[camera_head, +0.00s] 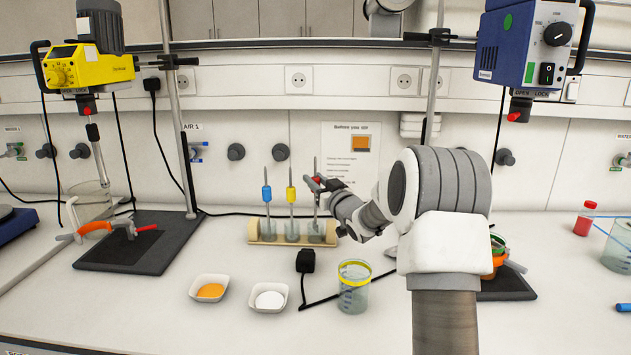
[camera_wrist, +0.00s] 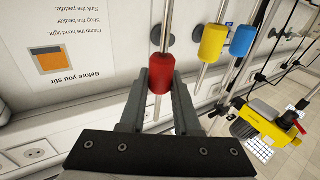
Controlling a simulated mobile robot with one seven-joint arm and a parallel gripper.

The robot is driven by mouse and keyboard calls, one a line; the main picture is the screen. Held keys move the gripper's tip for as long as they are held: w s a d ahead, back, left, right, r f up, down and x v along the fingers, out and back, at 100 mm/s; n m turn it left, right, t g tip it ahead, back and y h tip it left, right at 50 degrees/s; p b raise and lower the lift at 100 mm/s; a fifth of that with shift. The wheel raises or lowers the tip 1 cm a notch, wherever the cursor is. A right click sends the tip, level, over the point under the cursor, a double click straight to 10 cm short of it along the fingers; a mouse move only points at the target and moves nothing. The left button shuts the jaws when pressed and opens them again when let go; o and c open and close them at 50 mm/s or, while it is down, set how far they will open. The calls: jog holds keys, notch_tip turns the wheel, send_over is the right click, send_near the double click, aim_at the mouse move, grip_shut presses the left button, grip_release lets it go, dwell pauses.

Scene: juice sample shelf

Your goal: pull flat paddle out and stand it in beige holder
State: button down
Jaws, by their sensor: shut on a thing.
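The beige holder (camera_head: 262,239) stands on the bench near the back wall. Three stirring rods stand in a row at it, with a blue collar (camera_head: 266,193), a yellow collar (camera_head: 291,194) and a red collar (camera_head: 317,180). Grey paddle ends show low at the holder; their exact shapes are too small to tell. My gripper (camera_head: 316,185) is shut on the red-collared rod at the right end. In the wrist view the red collar (camera_wrist: 160,74) sits between the fingers, with the yellow (camera_wrist: 212,43) and blue (camera_wrist: 240,41) collars to its right. The red rod looks upright, its lower end at the holder.
A beaker with a yellow rim (camera_head: 354,288) and two white dishes (camera_head: 209,288) (camera_head: 268,297) stand in front. A black plug (camera_head: 305,262) with a cable lies between. A yellow stirrer (camera_head: 75,68) on a stand is left, a blue one (camera_head: 525,45) right. A notice (camera_head: 350,150) hangs behind.

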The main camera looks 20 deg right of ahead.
jog(key=shift+f+b, duration=1)
jog(key=shift+f, duration=0.25)
jog(key=c, duration=0.5)
grip_release()
jog(key=shift+c, duration=0.2)
jog(key=shift+s, duration=0.1)
jog(key=s+d, duration=0.1)
jog(key=s, duration=0.6)
jog(key=shift+s+f, duration=0.15)
jog(key=shift+f, duration=0.15)
